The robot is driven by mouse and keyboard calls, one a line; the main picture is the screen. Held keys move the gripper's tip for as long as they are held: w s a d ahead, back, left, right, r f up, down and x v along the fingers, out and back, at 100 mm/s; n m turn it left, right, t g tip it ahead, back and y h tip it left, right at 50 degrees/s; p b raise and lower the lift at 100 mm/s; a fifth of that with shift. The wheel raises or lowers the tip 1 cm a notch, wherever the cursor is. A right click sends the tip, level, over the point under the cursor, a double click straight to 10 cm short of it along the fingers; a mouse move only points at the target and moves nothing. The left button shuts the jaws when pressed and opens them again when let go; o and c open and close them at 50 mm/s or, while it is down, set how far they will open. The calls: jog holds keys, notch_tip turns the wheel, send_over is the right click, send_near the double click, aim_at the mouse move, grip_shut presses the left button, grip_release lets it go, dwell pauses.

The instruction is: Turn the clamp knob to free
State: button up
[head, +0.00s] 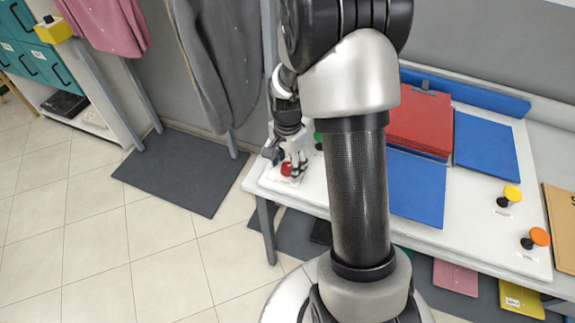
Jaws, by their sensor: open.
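A red knob (286,170) sits on a small pale plate at the left end of the white table. My gripper (285,164) is open and is right at the red knob, with its fingers around or just above it. I cannot tell whether they touch it. A yellow knob (512,193) and an orange knob (539,237) stand at the table's right side, each by a small label too small to read. No label for the clamp knob is readable, and my arm hides the middle of the table.
Blue and red folded cloths or boards (485,145) lie on the white table (470,225). A green item (318,139) is just behind my gripper. Grey garments (215,60) hang at the back left. Dark mats (180,170) lie on the tiled floor, which is clear at left.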

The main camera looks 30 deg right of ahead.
jog(key=shift+f, duration=0.1)
jog(key=shift+c, duration=0.5)
jog(key=c, duration=1)
jog(key=shift+n, duration=0.4)
jog(key=n+p, duration=0.1)
jog(key=n, duration=0.2)
jog(key=shift+n+p, duration=0.3)
jog(key=shift+n, duration=0.1)
jog(key=n+p, duration=0.1)
jog(key=n, duration=0.3)
jog(key=n+p, duration=0.1)
jog(key=n, duration=0.4)
jog(key=shift+n+p, duration=0.3)
jog(key=shift+n, duration=1.7)
